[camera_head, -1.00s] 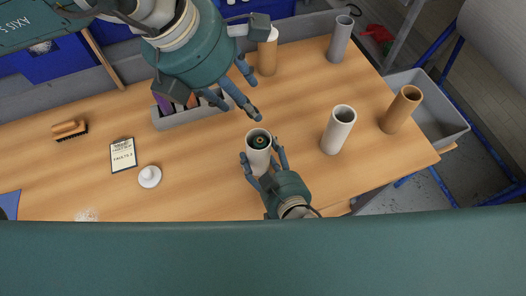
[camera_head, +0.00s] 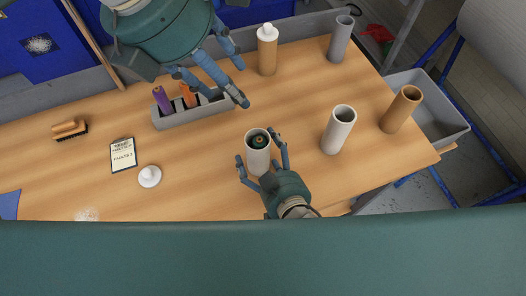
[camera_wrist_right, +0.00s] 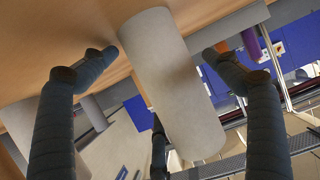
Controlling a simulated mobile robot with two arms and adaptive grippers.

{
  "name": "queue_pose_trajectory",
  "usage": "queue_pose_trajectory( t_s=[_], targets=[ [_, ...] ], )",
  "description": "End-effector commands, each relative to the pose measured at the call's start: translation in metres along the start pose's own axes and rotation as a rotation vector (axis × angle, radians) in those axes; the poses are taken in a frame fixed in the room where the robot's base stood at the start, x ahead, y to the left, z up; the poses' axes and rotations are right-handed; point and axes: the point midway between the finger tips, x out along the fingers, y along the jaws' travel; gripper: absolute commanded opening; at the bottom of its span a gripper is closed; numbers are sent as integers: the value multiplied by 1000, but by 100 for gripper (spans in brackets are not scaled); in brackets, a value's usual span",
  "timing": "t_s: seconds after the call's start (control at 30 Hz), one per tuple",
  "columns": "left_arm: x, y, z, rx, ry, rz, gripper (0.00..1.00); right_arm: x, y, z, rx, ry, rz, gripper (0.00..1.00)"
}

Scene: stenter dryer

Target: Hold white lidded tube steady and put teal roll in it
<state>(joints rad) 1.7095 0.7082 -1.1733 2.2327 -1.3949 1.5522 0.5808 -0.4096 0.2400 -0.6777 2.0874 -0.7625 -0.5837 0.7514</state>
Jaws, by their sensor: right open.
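The white tube (camera_head: 257,161) stands upright and uncapped on the table, and a round white lid (camera_head: 149,176) lies to its left. The teal roll (camera_head: 258,140) is inside the tube, its round end showing in the mouth; its lower part is hidden. My right gripper (camera_head: 262,158) is open, its fingers on both sides of the tube. In the right wrist view the tube (camera_wrist_right: 172,85) stands between the spread fingers with visible gaps. My left gripper (camera_head: 215,87) is above the table behind the tube, empty, its fingers apart.
A grey bin (camera_head: 190,116) holds purple and orange rolls. A capped tan tube (camera_head: 267,55), grey tube (camera_head: 341,40), second white tube (camera_head: 338,130) and brown tube (camera_head: 401,110) stand around. A clipboard (camera_head: 123,155) and brush (camera_head: 70,130) lie left. The front middle is clear.

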Motion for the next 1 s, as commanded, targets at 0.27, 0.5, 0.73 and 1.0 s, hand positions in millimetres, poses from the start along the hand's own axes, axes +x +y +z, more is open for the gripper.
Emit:
queue_pose_trajectory(
  t_s=[0.27,0.5,0.73,1.0],
  targets=[
    [0,0,0,0,0,0,50,-14,0,1,1,-3,0,87],
    [0,0,0,0,0,0,50,-62,0,2,4,-6,0,87],
    [0,0,0,0,0,0,50,-101,0,2,3,-4,1,87],
    [0,0,0,0,0,0,50,-119,0,0,0,-1,0,87]
  ],
)
